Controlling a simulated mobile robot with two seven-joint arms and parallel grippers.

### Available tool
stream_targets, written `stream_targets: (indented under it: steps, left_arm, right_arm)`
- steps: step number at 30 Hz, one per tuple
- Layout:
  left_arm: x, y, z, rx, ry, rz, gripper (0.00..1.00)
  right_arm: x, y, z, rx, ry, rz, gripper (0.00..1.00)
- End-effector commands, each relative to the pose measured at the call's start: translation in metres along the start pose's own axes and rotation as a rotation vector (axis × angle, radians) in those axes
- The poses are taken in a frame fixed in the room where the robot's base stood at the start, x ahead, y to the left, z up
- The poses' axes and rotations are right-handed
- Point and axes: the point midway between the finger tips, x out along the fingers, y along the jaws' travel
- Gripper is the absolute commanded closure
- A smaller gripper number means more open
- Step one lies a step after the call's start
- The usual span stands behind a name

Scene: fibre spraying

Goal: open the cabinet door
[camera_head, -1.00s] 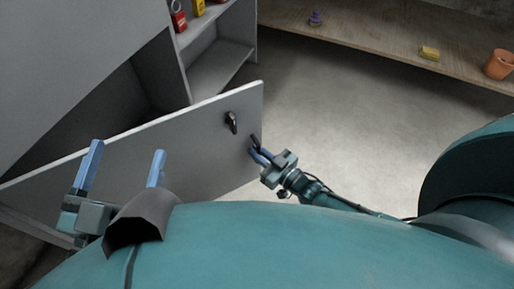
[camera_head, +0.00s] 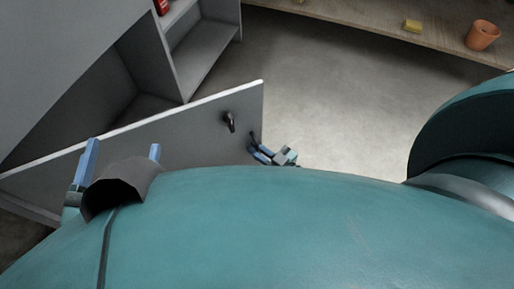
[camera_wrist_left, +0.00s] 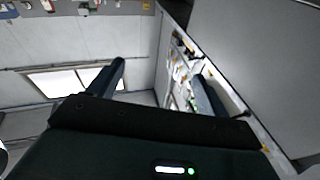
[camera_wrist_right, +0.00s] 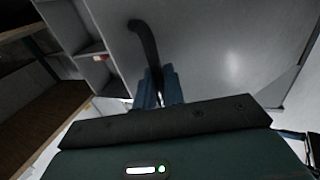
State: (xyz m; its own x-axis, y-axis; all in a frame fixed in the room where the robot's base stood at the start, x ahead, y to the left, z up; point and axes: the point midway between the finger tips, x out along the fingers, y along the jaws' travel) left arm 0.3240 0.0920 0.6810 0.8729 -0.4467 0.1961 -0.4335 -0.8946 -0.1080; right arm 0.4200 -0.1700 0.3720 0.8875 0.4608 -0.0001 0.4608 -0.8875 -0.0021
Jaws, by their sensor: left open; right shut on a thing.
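The grey cabinet door (camera_head: 190,145) stands swung out from the cabinet (camera_head: 60,75), with the dark interior showing behind it. A black latch piece (camera_head: 230,121) sits on the door face turned to the head camera. My right gripper (camera_head: 258,150) is at the door's free edge. In the right wrist view its blue fingers (camera_wrist_right: 160,88) are shut on a dark curved handle (camera_wrist_right: 148,42). My left gripper (camera_head: 118,160) is open and empty, in front of the door's lower left part.
Grey shelves (camera_head: 200,60) with a red item (camera_head: 161,7) stand behind the door. A wooden bench (camera_head: 380,32) at the back holds a yellow sponge-like block (camera_head: 412,26) and an orange pot (camera_head: 482,36). The floor (camera_head: 340,100) right of the door is clear.

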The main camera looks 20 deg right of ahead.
Motion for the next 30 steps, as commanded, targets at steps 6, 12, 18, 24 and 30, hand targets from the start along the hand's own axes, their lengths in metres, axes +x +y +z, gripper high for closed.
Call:
stream_targets:
  steps: [6, 12, 18, 24, 30]
  left_arm:
    - [0.000, 0.000, 0.000, -0.001, 0.000, -0.001, 0.22]
    - [0.000, 0.000, -0.001, -0.002, 0.001, -0.001, 0.22]
    - [0.000, -0.001, -0.004, 0.001, 0.002, -0.001, 0.22]
    - [0.001, -0.002, -0.012, 0.024, 0.002, -0.002, 0.22]
    - [-0.003, -0.002, -0.003, 0.050, -0.033, -0.005, 0.22]
  right_arm:
    - [0.000, -0.001, 0.001, 0.000, -0.001, -0.002, 0.80]
    - [0.000, -0.001, 0.000, 0.000, 0.000, -0.001, 0.75]
    - [-0.007, -0.001, 0.000, 0.001, -0.002, -0.001, 0.75]
    - [-0.043, -0.001, -0.001, 0.001, -0.006, -0.001, 0.75]
    - [-0.086, -0.001, -0.001, 0.000, -0.005, -0.001, 0.75]
